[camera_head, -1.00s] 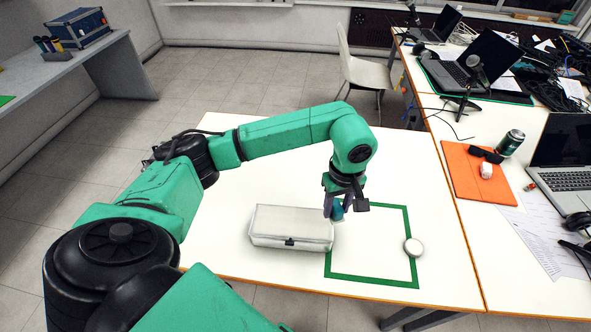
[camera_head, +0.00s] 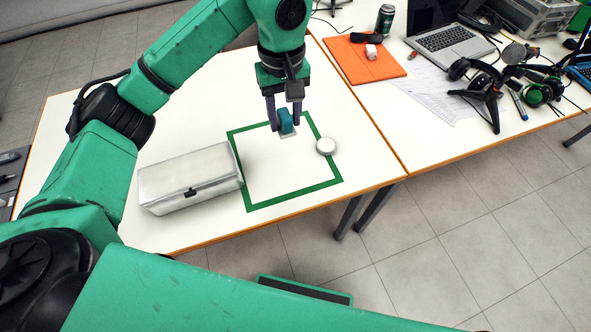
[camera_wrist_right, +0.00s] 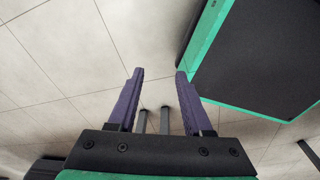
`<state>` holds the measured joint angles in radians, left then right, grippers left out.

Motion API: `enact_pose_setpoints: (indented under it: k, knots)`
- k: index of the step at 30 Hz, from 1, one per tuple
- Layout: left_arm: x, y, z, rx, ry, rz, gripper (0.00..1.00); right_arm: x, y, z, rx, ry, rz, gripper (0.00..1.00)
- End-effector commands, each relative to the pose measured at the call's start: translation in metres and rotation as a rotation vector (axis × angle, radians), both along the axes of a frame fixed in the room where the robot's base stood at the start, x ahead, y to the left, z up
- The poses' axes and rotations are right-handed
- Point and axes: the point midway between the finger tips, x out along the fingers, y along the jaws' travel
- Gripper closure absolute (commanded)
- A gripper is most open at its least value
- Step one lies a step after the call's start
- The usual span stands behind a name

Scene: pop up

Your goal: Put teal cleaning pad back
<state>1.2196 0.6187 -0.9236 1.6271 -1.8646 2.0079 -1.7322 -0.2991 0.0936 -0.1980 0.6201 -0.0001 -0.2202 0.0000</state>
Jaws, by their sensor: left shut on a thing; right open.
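The teal cleaning pad (camera_head: 286,121) is held between the fingertips of my left gripper (camera_head: 284,116). The gripper points down, inside the far side of the green square outline (camera_head: 251,205) on the table. A small pale patch (camera_head: 289,134) shows just under the pad; I cannot tell whether the pad touches it. A white case (camera_head: 190,178) with a dark latch stands closed left of the square. My right gripper (camera_wrist_right: 160,75) is open and empty in the right wrist view, above the floor.
A round white object (camera_head: 326,146) sits at the square's right edge. The neighbouring table holds an orange mat (camera_head: 362,62), a dark can (camera_head: 385,19), a laptop (camera_head: 448,38) and headphones (camera_head: 480,75). The inside of the square is mostly clear.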

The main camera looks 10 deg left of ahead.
Motion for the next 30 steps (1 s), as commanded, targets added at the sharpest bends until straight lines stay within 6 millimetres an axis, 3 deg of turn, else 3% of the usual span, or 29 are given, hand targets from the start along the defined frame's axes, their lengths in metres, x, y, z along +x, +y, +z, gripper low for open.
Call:
enact_pose_setpoints:
  k: [6,10,21,30]
  knots:
    - [-0.002,0.001,-0.072,0.001,0.009,0.002,1.0,-0.001,0.009,0.011,0.012,0.002,-0.002,0.5]
    - [-0.001,0.001,-0.108,0.0,0.005,0.002,1.0,-0.001,0.016,0.015,0.022,0.002,-0.004,0.5]
    - [-0.001,0.001,-0.166,0.0,0.001,0.002,1.0,-0.001,0.014,0.021,0.02,0.001,-0.003,0.5]
    - [0.0,0.001,-0.171,0.001,0.0,0.002,1.0,-0.001,0.009,0.016,0.012,0.001,-0.001,0.5]
